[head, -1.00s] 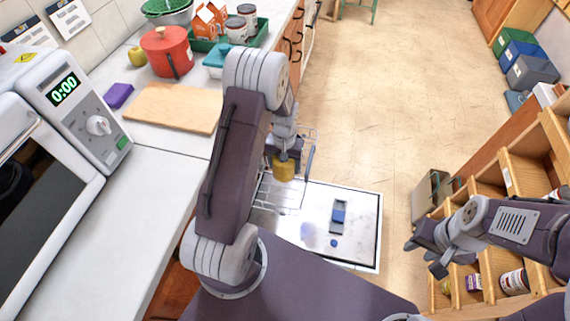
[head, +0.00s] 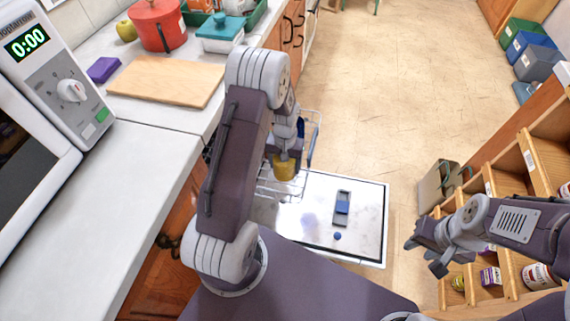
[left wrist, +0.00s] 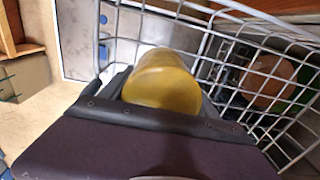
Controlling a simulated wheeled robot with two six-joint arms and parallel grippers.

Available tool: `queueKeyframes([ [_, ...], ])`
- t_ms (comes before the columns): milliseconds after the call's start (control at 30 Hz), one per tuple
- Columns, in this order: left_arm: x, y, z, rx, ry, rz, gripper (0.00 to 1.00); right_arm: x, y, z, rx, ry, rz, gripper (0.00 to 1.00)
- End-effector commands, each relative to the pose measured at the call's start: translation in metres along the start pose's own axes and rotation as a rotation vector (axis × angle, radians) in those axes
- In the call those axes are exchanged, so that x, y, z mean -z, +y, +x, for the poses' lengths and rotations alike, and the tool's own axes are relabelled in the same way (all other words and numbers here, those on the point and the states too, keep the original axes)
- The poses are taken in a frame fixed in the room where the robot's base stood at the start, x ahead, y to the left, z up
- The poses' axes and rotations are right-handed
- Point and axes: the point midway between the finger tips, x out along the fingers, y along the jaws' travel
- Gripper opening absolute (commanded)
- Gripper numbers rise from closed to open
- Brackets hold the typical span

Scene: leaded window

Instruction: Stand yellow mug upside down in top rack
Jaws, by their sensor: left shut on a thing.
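My left gripper (head: 286,157) is shut on the yellow mug (head: 284,170), held at the wire top rack (head: 312,140) of the dishwasher. In the left wrist view the mug (left wrist: 162,82) sits between the dark jaws, with its rounded side showing. White rack wires (left wrist: 225,70) run beside and beyond it. I cannot tell whether the mug touches the rack, and I cannot see its handle. My left arm hides part of the rack in the head view. My right gripper (head: 424,258) is open and empty at the right, near the wooden shelves.
The lowered dishwasher door (head: 310,215) lies below the rack. A brownish round item (left wrist: 272,76) shows through the rack wires. The counter (head: 150,185) with a cutting board (head: 165,82) is at left. Wooden shelves (head: 510,262) stand at right. Floor beyond the door is clear.

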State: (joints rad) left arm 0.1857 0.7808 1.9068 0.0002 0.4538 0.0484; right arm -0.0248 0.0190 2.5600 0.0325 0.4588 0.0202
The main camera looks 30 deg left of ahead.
Motion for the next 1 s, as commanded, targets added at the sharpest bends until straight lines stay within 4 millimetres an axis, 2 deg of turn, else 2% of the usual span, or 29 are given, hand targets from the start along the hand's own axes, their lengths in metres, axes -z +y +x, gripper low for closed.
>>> queueKeyframes([
  [767,0.0,0.0,0.013,0.0,0.001,0.0,0.05,-0.001,0.0,0.008,0.0,0.0,0.0,0.36],
  [800,0.001,0.0,0.013,0.0,0.001,0.0,0.76,-0.001,0.0,0.007,0.0,0.0,0.0,0.36],
  [867,0.001,0.0,0.012,0.0,0.001,0.0,0.92,-0.001,0.0,0.007,0.0,0.0,0.0,0.36],
  [900,0.0,0.0,0.012,0.0,0.001,0.0,0.95,-0.001,0.0,0.007,0.0,0.0,0.0,0.36],
  [1000,0.0,0.0,0.012,0.0,0.001,0.0,0.95,-0.001,0.0,0.007,0.0,0.0,0.0,0.36],
])
